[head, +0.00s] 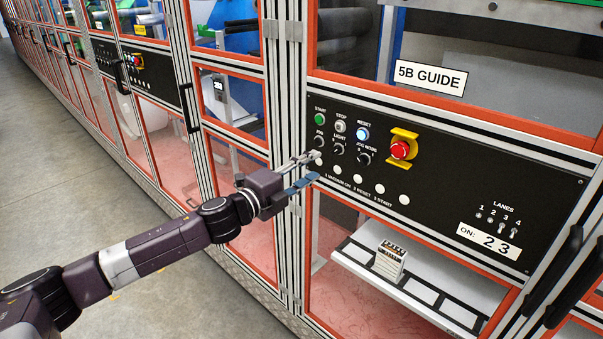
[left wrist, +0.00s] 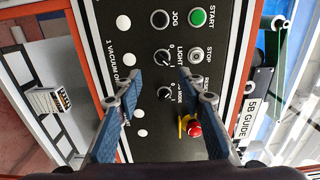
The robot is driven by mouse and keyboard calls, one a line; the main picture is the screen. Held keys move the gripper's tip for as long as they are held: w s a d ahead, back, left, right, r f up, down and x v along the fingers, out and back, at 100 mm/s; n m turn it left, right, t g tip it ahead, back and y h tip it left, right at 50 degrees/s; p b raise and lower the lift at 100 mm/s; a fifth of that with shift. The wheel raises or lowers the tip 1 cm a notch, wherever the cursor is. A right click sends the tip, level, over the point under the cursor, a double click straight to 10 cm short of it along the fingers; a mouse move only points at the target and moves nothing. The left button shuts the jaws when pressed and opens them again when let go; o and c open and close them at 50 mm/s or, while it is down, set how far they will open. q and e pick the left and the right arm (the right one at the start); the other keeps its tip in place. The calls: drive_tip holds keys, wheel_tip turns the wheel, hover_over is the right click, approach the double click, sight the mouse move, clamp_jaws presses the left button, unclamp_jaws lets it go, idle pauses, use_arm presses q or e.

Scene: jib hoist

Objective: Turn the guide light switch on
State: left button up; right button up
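The guide light switch (head: 338,149) is a small black knob labelled LIGHT on the black control panel. In the left wrist view the light switch (left wrist: 162,57) shows just ahead of the gap between my fingertips, with small position marks beside it. I cannot tell which mark it points at. My left gripper (head: 315,167) is open, with its fingers in front of the panel's left part, below the knobs in the head view. In the left wrist view my left gripper (left wrist: 159,78) has two blue-padded fingers spread apart with nothing between them. My right gripper is not in view.
Close to the switch are the JOG knob (head: 319,141), JOG MODE knob (head: 364,158), green START button (head: 320,118) and blue RESET button (head: 362,134). A red emergency stop (head: 401,149) sticks out to the right. White round buttons line the panel below.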

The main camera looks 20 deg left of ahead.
use_arm(q)
drive_tip(key=shift+v, duration=1.5)
